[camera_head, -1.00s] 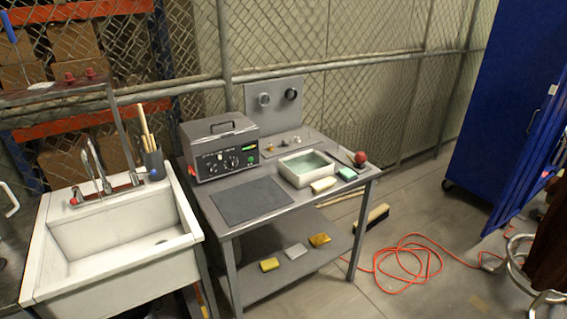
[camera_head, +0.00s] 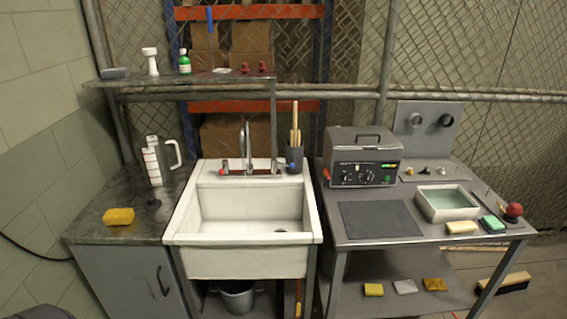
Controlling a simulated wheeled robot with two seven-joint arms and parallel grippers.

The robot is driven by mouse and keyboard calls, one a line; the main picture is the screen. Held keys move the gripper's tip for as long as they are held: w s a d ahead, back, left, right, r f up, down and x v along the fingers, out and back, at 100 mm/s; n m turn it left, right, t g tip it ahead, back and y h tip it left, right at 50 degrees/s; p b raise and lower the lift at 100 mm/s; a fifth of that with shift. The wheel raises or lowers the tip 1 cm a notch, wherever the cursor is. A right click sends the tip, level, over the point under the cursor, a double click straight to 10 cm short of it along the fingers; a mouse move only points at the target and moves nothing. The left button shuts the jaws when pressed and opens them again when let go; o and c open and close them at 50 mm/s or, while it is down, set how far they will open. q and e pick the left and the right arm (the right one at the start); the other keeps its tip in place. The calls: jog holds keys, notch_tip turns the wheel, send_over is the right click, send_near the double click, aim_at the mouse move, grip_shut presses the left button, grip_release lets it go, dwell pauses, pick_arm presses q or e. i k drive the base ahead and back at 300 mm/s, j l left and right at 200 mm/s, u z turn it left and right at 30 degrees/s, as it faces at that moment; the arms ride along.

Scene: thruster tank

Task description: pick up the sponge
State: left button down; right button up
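Several sponge-like blocks are in view. A yellow sponge (camera_head: 118,217) lies on the dark counter at the left, near its front edge. A cream block (camera_head: 462,227) and a green-topped block (camera_head: 492,223) lie at the front right of the grey table. On the table's lower shelf lie a yellow block (camera_head: 373,289), a pale grey block (camera_head: 405,286) and a darker yellow block (camera_head: 435,284). Neither of my grippers is in the view.
A white sink (camera_head: 243,240) stands between the dark counter (camera_head: 90,228) and the grey table (camera_head: 350,238). The table holds a grey machine (camera_head: 362,160) and a shallow basin (camera_head: 447,213). A bucket (camera_head: 238,298) is under the sink.

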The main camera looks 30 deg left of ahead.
aim_at(112, 217)
jog(key=u, duration=2.1)
